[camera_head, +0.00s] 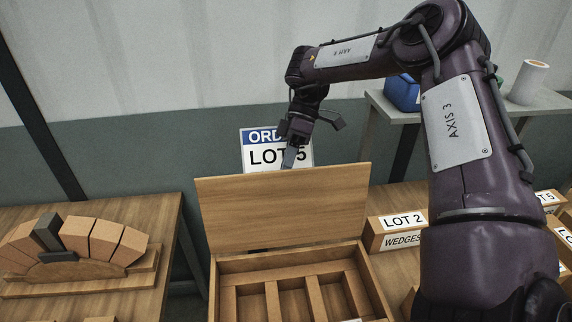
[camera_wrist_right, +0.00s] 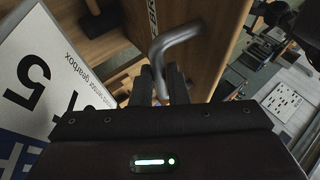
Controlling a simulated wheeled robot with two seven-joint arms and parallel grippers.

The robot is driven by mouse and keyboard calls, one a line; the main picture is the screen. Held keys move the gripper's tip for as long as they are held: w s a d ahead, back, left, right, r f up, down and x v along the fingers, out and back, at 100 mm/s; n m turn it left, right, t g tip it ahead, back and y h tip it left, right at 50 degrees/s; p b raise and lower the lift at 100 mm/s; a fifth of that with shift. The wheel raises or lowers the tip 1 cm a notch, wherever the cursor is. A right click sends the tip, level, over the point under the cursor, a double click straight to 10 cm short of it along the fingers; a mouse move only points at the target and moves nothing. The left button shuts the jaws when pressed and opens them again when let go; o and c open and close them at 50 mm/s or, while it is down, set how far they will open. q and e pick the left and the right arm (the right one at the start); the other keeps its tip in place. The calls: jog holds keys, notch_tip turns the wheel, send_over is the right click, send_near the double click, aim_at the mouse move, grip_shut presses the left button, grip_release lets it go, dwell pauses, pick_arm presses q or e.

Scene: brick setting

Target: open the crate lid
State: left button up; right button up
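The wooden crate (camera_head: 377,295) stands in the middle of the head view, with its compartments exposed. Its lid (camera_head: 282,207) is raised and stands steeply up at the crate's back edge. My right arm comes in from the right and reaches over to the lid's top edge. My right gripper (camera_head: 289,160) is at that edge, partly behind the lid. In the right wrist view a bent grey metal handle (camera_wrist_right: 178,42) rises between the two dark fingers of this gripper (camera_wrist_right: 164,88), which sit close on either side of it. My left gripper is not in view.
A LOT 5 sign (camera_head: 262,152) stands behind the lid, close to my right gripper. A brick arch (camera_head: 85,240) sits on the left table. A LOT 2 wedges box (camera_head: 392,232) is right of the crate. A shelf (camera_head: 385,108) holds a blue bin (camera_head: 402,92).

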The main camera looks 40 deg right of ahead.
jog(key=o, duration=0.4)
jog(key=shift+s+f, duration=0.1)
jog(key=shift+f, duration=0.15)
jog(key=shift+r, duration=0.1)
jog(key=shift+b+v, duration=0.4)
jog(key=shift+v, duration=3.6)
